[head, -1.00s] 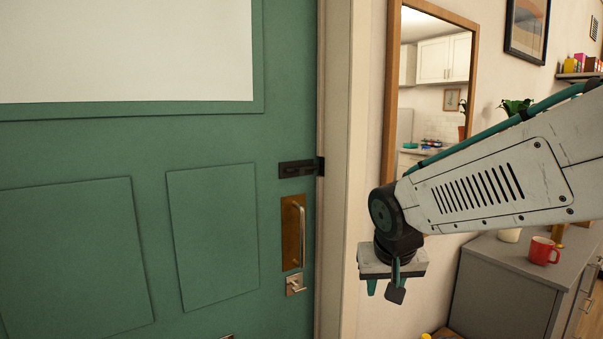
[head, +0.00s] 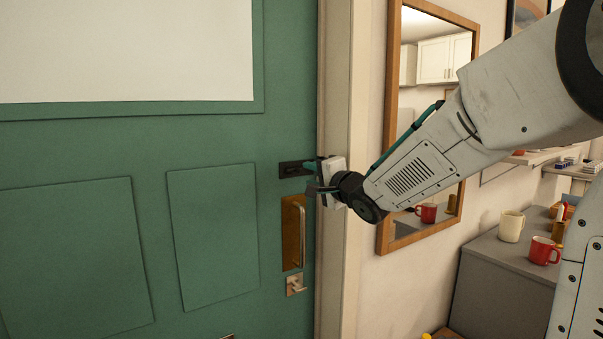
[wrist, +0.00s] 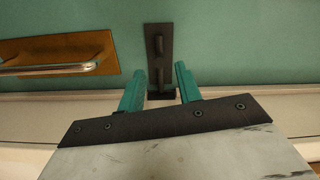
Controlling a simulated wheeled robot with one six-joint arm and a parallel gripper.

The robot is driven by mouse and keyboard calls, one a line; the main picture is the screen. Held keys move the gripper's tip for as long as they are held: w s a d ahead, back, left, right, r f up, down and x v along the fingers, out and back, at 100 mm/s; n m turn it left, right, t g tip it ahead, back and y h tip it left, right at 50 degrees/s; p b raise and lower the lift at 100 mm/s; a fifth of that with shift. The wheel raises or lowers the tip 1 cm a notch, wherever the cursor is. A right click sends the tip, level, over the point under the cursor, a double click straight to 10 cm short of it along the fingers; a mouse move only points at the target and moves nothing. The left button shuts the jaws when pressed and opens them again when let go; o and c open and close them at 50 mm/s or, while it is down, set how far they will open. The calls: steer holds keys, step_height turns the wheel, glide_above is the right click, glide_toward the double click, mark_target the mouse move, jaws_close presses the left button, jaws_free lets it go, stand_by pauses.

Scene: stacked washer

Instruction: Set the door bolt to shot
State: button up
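The door bolt (head: 293,169) is a small dark plate on the right edge of the green door (head: 150,150), above the brass handle plate. In the wrist view the dark bolt (wrist: 159,55) runs up the picture, with a raised knob on it. My gripper (head: 309,178) is at the door's edge beside the bolt. In the wrist view my gripper (wrist: 159,82) has its two teal fingers apart, one on each side of the bolt's near end, with gaps showing. Whether the fingertips touch the bolt or door cannot be told.
The brass plate with a pull handle (head: 294,232) is just below the bolt, with a small latch (head: 296,284) under it. A wood-framed mirror (head: 385,215) hangs right of the door frame. A grey cabinet (head: 490,275) with mugs stands at lower right.

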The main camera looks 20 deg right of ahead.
mark_target(302, 169)
steer(key=w, duration=0.2)
steer(key=w+a, duration=0.1)
steer(key=w, duration=0.2)
steer(key=shift+w, duration=0.15)
jaws_close()
steer(key=shift+a, duration=0.1)
